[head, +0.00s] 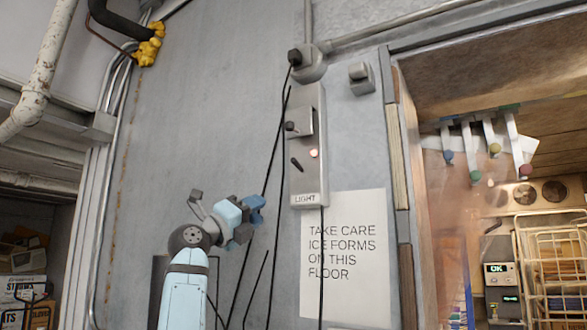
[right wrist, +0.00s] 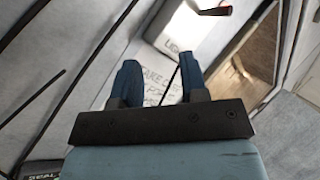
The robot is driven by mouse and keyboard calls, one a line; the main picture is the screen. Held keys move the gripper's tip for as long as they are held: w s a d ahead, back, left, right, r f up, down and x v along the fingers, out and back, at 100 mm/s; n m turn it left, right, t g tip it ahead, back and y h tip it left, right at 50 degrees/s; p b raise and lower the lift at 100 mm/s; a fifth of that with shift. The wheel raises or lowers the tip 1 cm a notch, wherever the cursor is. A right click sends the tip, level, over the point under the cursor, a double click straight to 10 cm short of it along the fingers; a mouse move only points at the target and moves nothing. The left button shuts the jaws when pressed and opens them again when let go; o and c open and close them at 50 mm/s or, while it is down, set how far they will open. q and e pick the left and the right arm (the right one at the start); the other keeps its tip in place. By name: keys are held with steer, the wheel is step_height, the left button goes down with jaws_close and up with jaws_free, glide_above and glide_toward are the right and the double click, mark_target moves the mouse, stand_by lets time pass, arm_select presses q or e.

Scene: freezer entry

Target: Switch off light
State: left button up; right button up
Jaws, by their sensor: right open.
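The light switch panel (head: 309,185) is a narrow grey box on the wall, labelled LIGHT. It has a dark toggle lever (head: 296,164) and, to its right, a glowing reddish lamp (head: 314,153). My right gripper (head: 257,209) is to the left of the panel's lower end and below the lever, apart from it in the picture. In the right wrist view its blue fingers (right wrist: 160,80) are spread and empty. My left gripper is not in view.
A paper sign (head: 345,260) about ice on the floor is below the panel. Black cables (head: 281,150) hang beside the panel's left edge. A small grey box (head: 361,78) is up to the right. The freezer doorway with hanging strips (head: 470,145) opens at right.

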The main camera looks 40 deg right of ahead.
mark_target(292, 158)
steer(key=s+a+r+t+y, duration=0.25)
steer(key=s+r+y, duration=0.25)
steer(key=r, duration=0.3)
steer(key=s+a+r+t+y, duration=0.1)
steer(key=s+a+r+y, duration=0.3)
steer(key=r, duration=0.4)
steer(key=shift+m+y, duration=0.3)
steer(key=shift+y, duration=0.1)
steer(key=p+x, duration=0.1)
steer(key=x, duration=0.3)
steer(key=p+x, duration=0.1)
steer(key=x, duration=0.4)
steer(key=p+x, duration=0.1)
steer(key=x, duration=0.3)
steer(key=shift+s+d+r, duration=0.1)
steer(key=shift+d+r, duration=0.15)
steer(key=shift+d, duration=0.05)
steer(key=shift+d+f, duration=0.2)
steer(key=shift+d, duration=0.25)
steer(key=shift+c, duration=1.4)
jaws_close()
